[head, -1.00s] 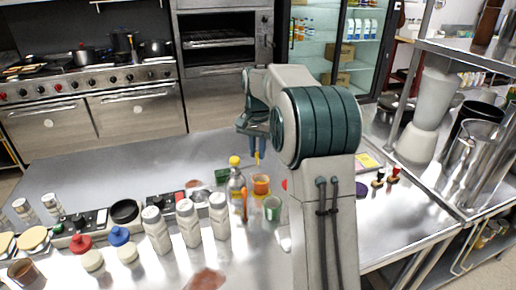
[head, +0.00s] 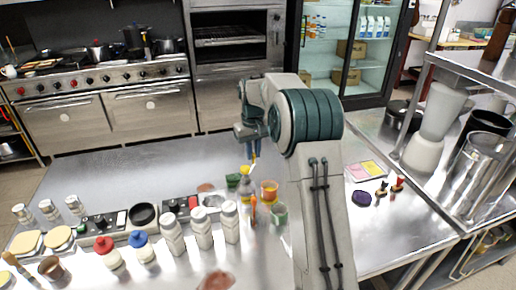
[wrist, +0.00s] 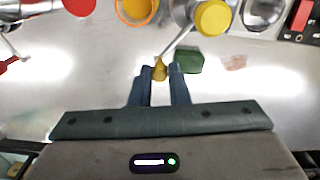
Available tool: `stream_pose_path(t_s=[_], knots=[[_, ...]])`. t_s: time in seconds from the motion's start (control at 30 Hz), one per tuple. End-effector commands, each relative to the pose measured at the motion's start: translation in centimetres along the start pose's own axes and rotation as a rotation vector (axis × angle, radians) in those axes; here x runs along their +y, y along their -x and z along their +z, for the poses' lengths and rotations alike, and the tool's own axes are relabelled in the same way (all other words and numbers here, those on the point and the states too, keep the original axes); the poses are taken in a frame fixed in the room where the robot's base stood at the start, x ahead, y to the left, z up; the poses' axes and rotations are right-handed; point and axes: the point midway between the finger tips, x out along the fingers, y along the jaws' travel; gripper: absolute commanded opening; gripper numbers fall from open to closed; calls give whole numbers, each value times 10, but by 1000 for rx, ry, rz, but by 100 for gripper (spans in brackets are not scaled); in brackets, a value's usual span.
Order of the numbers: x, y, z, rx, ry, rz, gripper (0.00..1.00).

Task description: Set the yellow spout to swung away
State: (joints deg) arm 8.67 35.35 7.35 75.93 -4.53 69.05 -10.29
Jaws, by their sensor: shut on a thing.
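The yellow spout tip (wrist: 160,70) sits between the fingers of my gripper (wrist: 160,72) in the wrist view. A thin grey tube runs from it up and right to a metal bottle with a yellow cap (wrist: 212,17). In the head view the bottle's cap (head: 245,170) shows just below my gripper (head: 251,157). The fingers are closed on the spout tip from both sides. In the head view the spout itself is small and hard to make out against the fingers.
A green block (wrist: 189,62) lies beside the right finger. An orange cup (head: 269,190) and a green cup (head: 279,214) stand right of the bottle. White shakers (head: 202,228) stand to its left. The counter behind (head: 130,175) is clear.

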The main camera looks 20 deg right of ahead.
Motion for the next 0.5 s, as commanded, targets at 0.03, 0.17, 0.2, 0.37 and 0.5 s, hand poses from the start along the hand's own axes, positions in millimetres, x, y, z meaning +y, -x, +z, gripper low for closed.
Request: stream_pose_path(t_s=[0.03, 0.17, 0.2, 0.37, 0.5], knots=[[-2, 2, -2, 2, 32, 0, 0], [-6, 2, -6, 2, 103, 1, 0], [-7, 2, -6, 2, 121, 1, 0], [-10, 2, -9, 3, 173, 1, 0], [-11, 1, -10, 4, 196, 1, 0]])
